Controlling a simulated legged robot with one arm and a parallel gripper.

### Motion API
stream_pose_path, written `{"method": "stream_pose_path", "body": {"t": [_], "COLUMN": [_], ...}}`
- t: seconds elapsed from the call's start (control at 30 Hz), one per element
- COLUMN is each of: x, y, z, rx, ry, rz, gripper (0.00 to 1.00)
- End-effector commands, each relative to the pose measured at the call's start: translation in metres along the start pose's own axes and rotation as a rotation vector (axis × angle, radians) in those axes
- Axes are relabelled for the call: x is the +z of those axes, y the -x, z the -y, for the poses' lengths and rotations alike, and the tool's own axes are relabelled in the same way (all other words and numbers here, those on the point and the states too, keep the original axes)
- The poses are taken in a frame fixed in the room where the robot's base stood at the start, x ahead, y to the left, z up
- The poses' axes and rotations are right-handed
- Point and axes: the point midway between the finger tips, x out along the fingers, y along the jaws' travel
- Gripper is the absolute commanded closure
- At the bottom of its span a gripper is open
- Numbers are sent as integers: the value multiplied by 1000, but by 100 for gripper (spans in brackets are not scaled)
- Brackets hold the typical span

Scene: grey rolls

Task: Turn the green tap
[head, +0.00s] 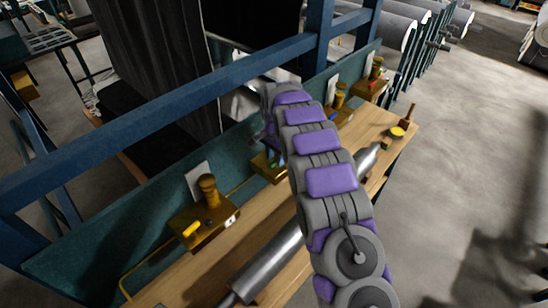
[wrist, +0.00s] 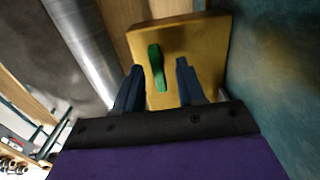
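The green tap (wrist: 156,68) is a slim lever on the face of a yellow box (wrist: 205,32) in the wrist view. It runs nearly upright in that picture. My gripper (wrist: 160,65) is open, with its two dark blue fingers pointing at the box. The tap shows between the fingers, closer to the left one, with a gap on each side. I cannot tell how deep the fingers reach. In the head view my arm hides most of this box (head: 265,168) and the tap is not clear.
A similar box with a yellow tap (head: 191,229) sits left on the wooden bench (head: 172,290). Boxes with a blue tap (head: 334,117) and a red tap (head: 371,86) stand farther back. A metal roller (head: 268,262) lies along the bench. A blue rail (head: 170,108) runs behind.

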Motion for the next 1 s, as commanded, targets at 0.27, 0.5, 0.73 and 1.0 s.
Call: {"method": "stream_pose_path", "body": {"t": [0.27, 0.5, 0.73, 1.0], "x": [0, 1, 2, 1], "y": [52, 102, 137, 160], "z": [3, 5, 5, 6], "rx": [-6, -4, 1, 0], "ry": [0, 0, 1, 1], "rz": [-6, -5, -2, -3], "gripper": [61, 61, 61, 61]}}
